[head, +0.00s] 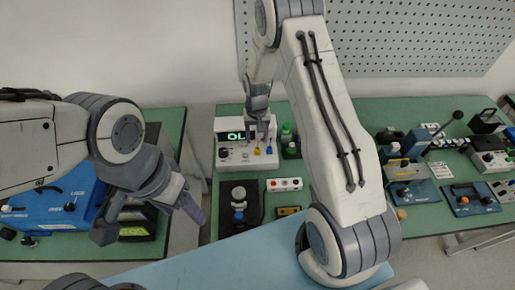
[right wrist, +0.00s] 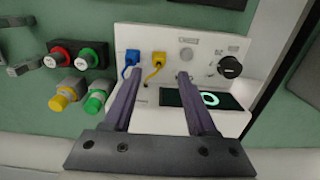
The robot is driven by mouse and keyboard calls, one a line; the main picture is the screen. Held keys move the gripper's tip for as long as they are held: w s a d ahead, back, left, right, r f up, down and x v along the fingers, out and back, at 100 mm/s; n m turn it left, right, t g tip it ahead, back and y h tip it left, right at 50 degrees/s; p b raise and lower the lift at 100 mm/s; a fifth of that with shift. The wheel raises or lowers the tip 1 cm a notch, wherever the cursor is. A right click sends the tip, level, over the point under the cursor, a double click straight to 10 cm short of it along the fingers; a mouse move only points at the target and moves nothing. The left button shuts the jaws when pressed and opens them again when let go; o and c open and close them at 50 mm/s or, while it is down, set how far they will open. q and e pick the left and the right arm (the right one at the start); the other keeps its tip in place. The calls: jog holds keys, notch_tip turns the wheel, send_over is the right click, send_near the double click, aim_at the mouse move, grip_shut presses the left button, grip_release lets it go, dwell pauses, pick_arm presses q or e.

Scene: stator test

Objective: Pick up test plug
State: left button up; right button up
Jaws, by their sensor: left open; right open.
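A white tester (head: 238,157) with a lit display reading "OL" stands on the green bench top in the head view. A yellow plug (head: 257,151) and a blue plug (head: 269,150) sit in its front panel. In the right wrist view, the blue plug (right wrist: 131,60) and the yellow plug (right wrist: 155,68) are in panel sockets, each with a cable. I cannot tell which one is the test plug. My right gripper (right wrist: 158,77) is open and empty, its fingertips pointing at the panel around the yellow plug. My left gripper (head: 152,222) is open and empty at the left, away from the tester.
A black device (head: 240,205) is nearby. A blue case (head: 60,205) lies at left. Several instruments crowd the right bench.

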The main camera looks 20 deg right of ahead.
aim_at(258, 147)
jog(key=shift+f, duration=0.35)
jog(key=shift+f+p, duration=0.55)
jog(key=shift+p, duration=0.05)
notch_tip(258, 147, down, 3)
jog(key=shift+d+f+p, duration=0.1)
jog(key=shift+p, duration=0.7)
jog(key=shift+f, duration=0.5)
grip_shut()
